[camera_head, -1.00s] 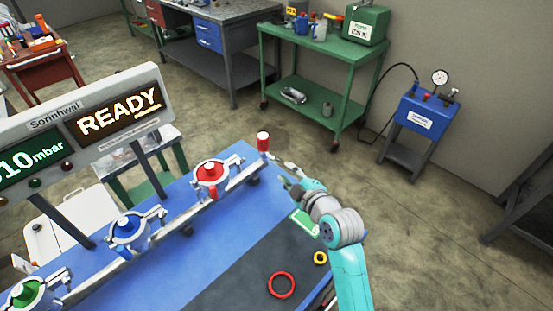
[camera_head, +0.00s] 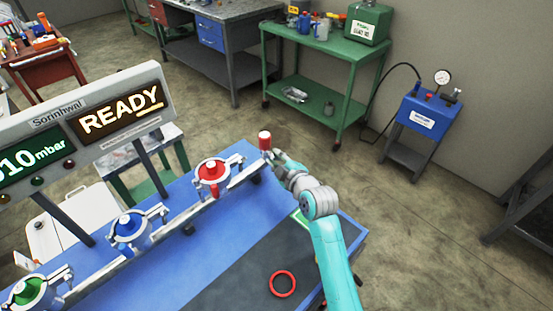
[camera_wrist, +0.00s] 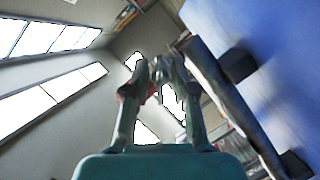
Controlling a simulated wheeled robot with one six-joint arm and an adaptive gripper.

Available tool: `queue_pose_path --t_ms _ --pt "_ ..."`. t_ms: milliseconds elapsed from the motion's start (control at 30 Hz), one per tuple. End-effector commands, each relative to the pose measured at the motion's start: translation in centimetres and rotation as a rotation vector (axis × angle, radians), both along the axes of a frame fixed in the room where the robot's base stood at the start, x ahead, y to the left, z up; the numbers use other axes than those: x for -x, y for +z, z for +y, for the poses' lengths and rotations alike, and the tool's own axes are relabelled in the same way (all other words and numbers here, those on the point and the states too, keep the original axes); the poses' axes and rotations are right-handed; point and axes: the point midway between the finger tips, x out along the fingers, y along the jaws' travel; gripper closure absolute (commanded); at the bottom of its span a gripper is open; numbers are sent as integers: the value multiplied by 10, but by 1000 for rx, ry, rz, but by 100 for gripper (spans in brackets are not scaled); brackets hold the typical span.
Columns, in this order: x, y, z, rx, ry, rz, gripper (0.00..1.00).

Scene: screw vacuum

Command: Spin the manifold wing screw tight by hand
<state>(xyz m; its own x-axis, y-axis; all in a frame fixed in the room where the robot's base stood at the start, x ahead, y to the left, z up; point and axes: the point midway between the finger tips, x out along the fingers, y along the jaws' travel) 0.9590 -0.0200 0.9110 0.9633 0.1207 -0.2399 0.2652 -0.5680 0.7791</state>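The manifold (camera_head: 200,205) is a metal rail along the blue bench. It carries red (camera_head: 213,172), blue (camera_head: 128,228) and green (camera_head: 27,291) capped ports, each in a metal clamp with small side hardware. I cannot make out for sure which piece is the wing screw. A red cylinder with a pale top (camera_head: 265,141) stands at the rail's far right end. My gripper (camera_head: 271,156) is right beside its base, partly hiding that end. In the wrist view my gripper's fingertips (camera_wrist: 160,72) are close together around blurred metal; contact is unclear. The rail (camera_wrist: 222,92) runs along their right.
A display reading READY (camera_head: 118,110) stands behind the manifold. A red ring (camera_head: 282,284) lies on the dark mat (camera_head: 240,275) left of my arm. A green cart (camera_head: 310,95) and a blue gauge unit (camera_head: 425,112) stand beyond, across open floor.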

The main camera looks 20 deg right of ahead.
Motion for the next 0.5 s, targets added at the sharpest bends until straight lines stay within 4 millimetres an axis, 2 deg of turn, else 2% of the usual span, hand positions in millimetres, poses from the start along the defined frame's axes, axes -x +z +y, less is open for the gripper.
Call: queue_pose_path --t_ms 33,67,500 --pt "0 0 0 0 0 0 94" --pt "0 0 0 0 0 0 100" --pt "0 1 0 -48 0 22 100"
